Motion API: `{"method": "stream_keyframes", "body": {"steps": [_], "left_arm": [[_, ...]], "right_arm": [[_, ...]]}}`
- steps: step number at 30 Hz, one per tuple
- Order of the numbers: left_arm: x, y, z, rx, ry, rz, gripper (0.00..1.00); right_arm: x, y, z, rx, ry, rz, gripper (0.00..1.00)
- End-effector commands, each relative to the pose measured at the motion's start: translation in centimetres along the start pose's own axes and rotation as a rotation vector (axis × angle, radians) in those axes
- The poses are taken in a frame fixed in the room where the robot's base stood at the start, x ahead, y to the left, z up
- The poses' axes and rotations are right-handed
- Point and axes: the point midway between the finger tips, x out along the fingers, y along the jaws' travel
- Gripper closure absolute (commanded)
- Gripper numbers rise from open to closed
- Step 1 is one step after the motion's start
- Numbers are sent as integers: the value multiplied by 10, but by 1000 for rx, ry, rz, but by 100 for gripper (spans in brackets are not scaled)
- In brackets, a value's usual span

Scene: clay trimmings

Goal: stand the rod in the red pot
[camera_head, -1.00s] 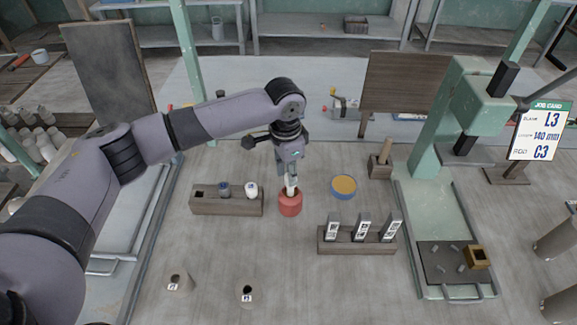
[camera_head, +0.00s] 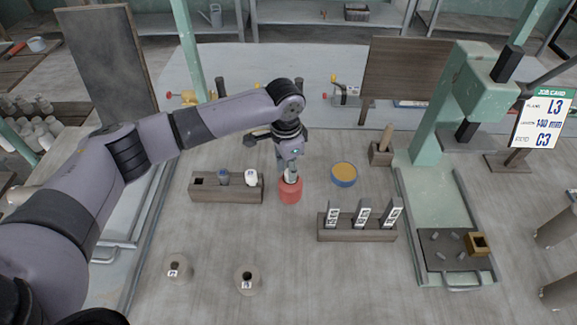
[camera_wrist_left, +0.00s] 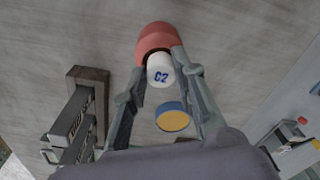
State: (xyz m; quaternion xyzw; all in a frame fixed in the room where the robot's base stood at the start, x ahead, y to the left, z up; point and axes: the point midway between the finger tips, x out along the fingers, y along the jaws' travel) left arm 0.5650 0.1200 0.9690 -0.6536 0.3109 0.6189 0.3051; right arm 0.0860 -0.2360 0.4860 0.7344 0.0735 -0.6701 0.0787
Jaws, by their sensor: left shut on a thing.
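The red pot (camera_head: 290,191) stands on the table below my left gripper (camera_head: 290,174). In the left wrist view, the left gripper (camera_wrist_left: 162,68) is shut on the rod (camera_wrist_left: 160,70), a white cylinder whose visible end is marked C2. The rod points down into the mouth of the red pot (camera_wrist_left: 157,38). Its lower end is hidden by the pot, so I cannot tell whether it touches the bottom. My right gripper is not in view.
A wooden block (camera_head: 226,190) with a white and a dark piece stands left of the pot. A blue-rimmed yellow dish (camera_head: 343,180) is right of it. A rack (camera_head: 357,233) of several labelled pieces stands front right. Two small pots (camera_head: 248,280) (camera_head: 173,270) stand front left.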

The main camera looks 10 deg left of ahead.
Motion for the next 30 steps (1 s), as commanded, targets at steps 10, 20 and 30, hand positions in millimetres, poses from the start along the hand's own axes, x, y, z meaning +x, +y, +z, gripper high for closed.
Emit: {"method": "stream_keyframes", "body": {"steps": [10,20,30], "left_arm": [[0,0,0,0,0,0,100],[0,0,0,0,0,0,63],[0,0,0,0,0,0,51]], "right_arm": [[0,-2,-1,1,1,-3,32],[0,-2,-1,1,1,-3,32],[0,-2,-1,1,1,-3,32]]}}
